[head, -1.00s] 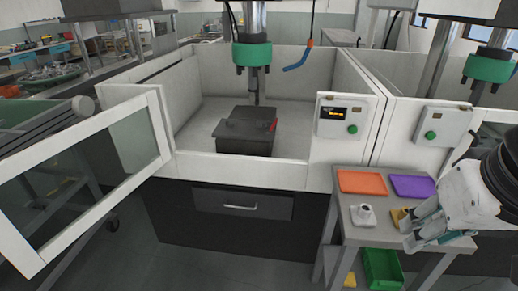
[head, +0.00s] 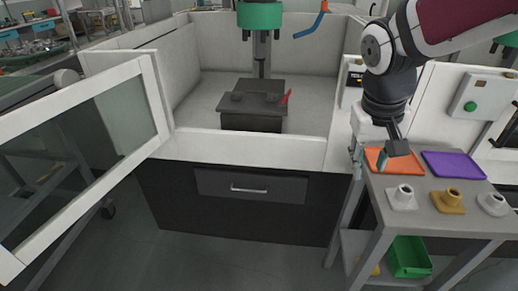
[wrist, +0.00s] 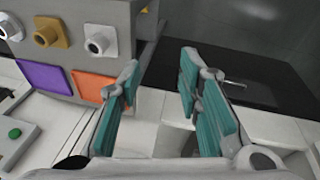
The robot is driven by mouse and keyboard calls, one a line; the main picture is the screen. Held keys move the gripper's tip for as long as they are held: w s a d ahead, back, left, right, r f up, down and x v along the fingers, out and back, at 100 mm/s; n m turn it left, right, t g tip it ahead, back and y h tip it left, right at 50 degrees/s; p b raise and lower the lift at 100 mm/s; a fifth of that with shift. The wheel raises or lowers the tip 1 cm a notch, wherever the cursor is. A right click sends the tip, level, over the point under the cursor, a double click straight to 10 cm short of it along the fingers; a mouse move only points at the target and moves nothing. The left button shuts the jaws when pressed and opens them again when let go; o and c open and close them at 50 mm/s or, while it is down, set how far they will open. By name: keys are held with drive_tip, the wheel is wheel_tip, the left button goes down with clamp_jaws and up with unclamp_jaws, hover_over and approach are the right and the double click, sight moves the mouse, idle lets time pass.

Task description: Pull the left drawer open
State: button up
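The drawer (head: 280,190) is a dark grey front in the black cabinet below the white tank enclosure, and it looks shut. Its light bar handle (head: 249,189) runs across the middle of the front. In the wrist view the handle (wrist: 235,84) shows partly, just beyond the right finger. My gripper (head: 371,160) is above and to the right of the drawer, beside the enclosure's front wall and the orange tray. In the wrist view my gripper (wrist: 160,88) has its teal-padded fingers spread apart with nothing between them. It does not touch the handle.
A side table (head: 425,212) stands right of the drawer with an orange tray (head: 408,163), a purple tray (head: 455,165) and several flanged parts; a green bin (head: 408,258) is below. An open glazed door (head: 75,150) is at left. The floor before the drawer is clear.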

drive_tip(key=w+a+f+n+h+b, duration=0.1)
drive_tip(key=w+a+f+h+b, duration=0.15)
drive_tip(key=w+f, duration=0.5)
drive_tip(key=w+a+f+n+h+b, duration=0.1)
drive_tip(key=w+a+f+b, duration=0.25)
drive_tip(key=w+f, duration=0.4)
drive_tip(key=n+t+h+b, duration=0.1)
drive_tip(key=n+t+b, duration=1.05)
drive_tip(key=b, duration=0.35)
approach(250, 191)
drive_tip(key=shift+m+t, duration=0.25)
drive_tip(key=shift+t, duration=0.1)
drive_tip(key=b+x, duration=0.1)
drive_tip(key=x, duration=0.2)
drive_tip(key=b+x, duration=0.2)
drive_tip(key=x, duration=0.2)
drive_tip(key=f+b+x, duration=0.1)
drive_tip(key=x, duration=0.2)
drive_tip(key=shift+w, duration=0.25)
clamp_jaws()
